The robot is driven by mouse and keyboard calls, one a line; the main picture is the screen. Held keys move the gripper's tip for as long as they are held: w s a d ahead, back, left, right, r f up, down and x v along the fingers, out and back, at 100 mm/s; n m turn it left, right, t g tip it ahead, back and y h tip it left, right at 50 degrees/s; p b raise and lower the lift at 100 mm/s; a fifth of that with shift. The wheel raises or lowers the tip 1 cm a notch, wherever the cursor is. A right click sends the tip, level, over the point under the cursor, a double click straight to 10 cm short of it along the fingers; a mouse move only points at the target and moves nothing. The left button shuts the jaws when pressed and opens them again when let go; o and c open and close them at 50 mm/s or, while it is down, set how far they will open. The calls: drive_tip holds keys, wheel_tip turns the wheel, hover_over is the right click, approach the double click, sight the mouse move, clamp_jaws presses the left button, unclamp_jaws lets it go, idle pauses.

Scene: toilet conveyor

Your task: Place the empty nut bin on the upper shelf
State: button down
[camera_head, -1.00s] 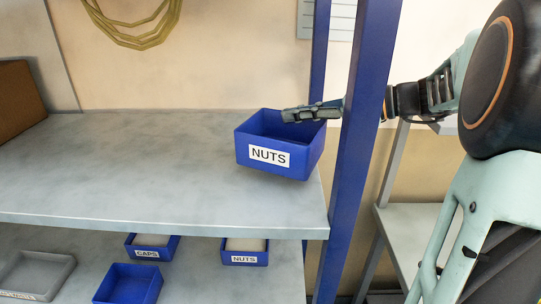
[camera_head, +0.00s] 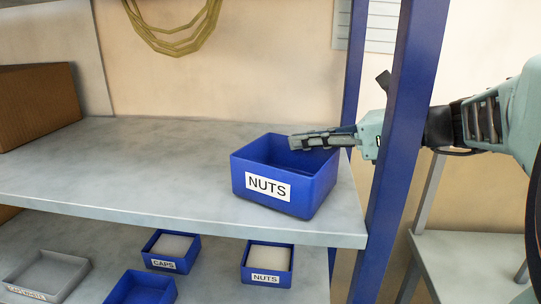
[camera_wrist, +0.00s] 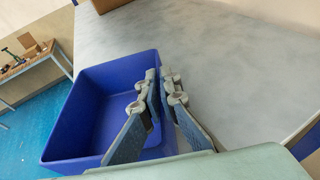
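The blue nut bin (camera_head: 267,190) with a white NUTS label is on the right end of the upper shelf (camera_head: 130,180), near its front edge. It looks level and its inside looks empty. Its base appears to touch the shelf, though a tiny gap cannot be ruled out. My gripper (camera_head: 300,141) reaches in from the right, past the blue post, to the bin's right rim. In the wrist view, the fingers of my gripper (camera_wrist: 160,75) straddle the wall of the bin (camera_wrist: 100,105), one inside and one outside, closed on it.
A blue upright post (camera_head: 398,130) stands right of the bin, close to my arm. A cardboard box (camera_head: 35,103) sits at the shelf's left. The lower shelf holds a CAPS bin (camera_head: 170,264), a second NUTS bin (camera_head: 268,278) and other bins. The upper shelf's middle is clear.

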drive_tip(key=shift+f, duration=0.15)
drive_tip(key=shift+f, duration=0.1)
drive_tip(key=c, duration=2.2)
unclamp_jaws()
drive_tip(key=shift+o, duration=0.2)
drive_tip(key=shift+s+d, duration=0.1)
drive_tip(key=shift+d, duration=0.05)
drive_tip(key=v, duration=1.1)
drive_tip(key=shift+s+d+r, duration=0.15)
drive_tip(key=shift+d+r, duration=0.1)
